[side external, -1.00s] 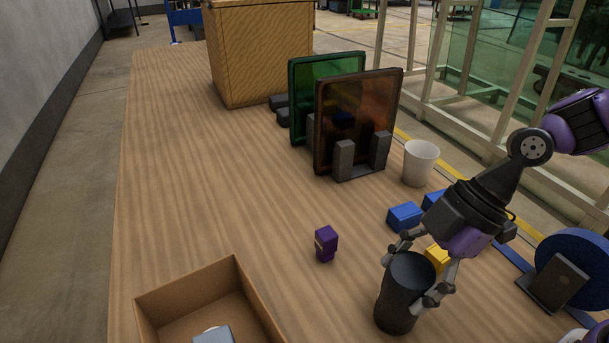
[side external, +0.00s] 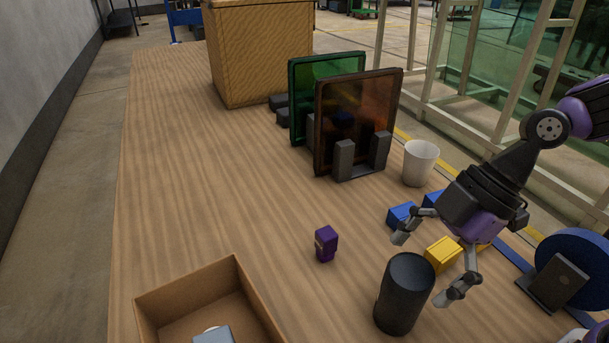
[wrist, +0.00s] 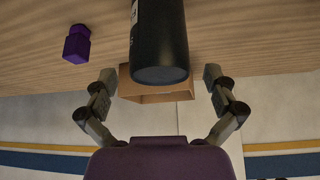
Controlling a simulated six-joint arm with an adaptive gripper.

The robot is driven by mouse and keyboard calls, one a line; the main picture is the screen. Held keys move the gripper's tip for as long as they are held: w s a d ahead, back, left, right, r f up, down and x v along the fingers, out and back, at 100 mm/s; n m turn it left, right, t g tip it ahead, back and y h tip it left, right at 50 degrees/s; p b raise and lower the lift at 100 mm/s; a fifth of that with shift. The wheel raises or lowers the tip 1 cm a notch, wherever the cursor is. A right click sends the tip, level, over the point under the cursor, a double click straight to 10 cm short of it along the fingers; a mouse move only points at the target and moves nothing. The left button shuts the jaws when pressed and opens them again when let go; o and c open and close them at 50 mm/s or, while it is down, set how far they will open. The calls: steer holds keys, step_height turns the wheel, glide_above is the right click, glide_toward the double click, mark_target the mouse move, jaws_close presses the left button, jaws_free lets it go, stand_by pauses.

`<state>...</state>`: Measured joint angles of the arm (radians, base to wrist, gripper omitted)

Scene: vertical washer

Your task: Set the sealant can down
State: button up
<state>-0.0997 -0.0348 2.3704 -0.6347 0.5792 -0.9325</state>
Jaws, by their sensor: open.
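The sealant can is a dark grey cylinder (side external: 403,294) standing upright on the wooden table at the front right in the side view. In the wrist view the can (wrist: 160,45) shows ahead of the fingers. My gripper (side external: 430,265) is open, its fingers spread wide and apart from the can, just behind and to the right of it in the side view. In the wrist view my gripper (wrist: 163,88) has nothing between its fingertips.
A purple block (side external: 326,244) stands left of the can. A cardboard box (side external: 190,285) is at the front left. A yellow block (side external: 443,254), blue blocks (side external: 401,214), a white cup (side external: 420,163) and glass panels in a rack (side external: 352,125) lie behind. The left table is clear.

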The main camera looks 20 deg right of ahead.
steer(key=v, duration=1)
steer(key=d+m+t+h, duration=0.5)
steer(key=d+m, duration=0.4)
steer(key=m, duration=0.7)
steer(key=shift+s+d+f+m+h, duration=0.3)
steer(key=shift+d+f+h, duration=0.1)
steer(key=shift+h, duration=0.2)
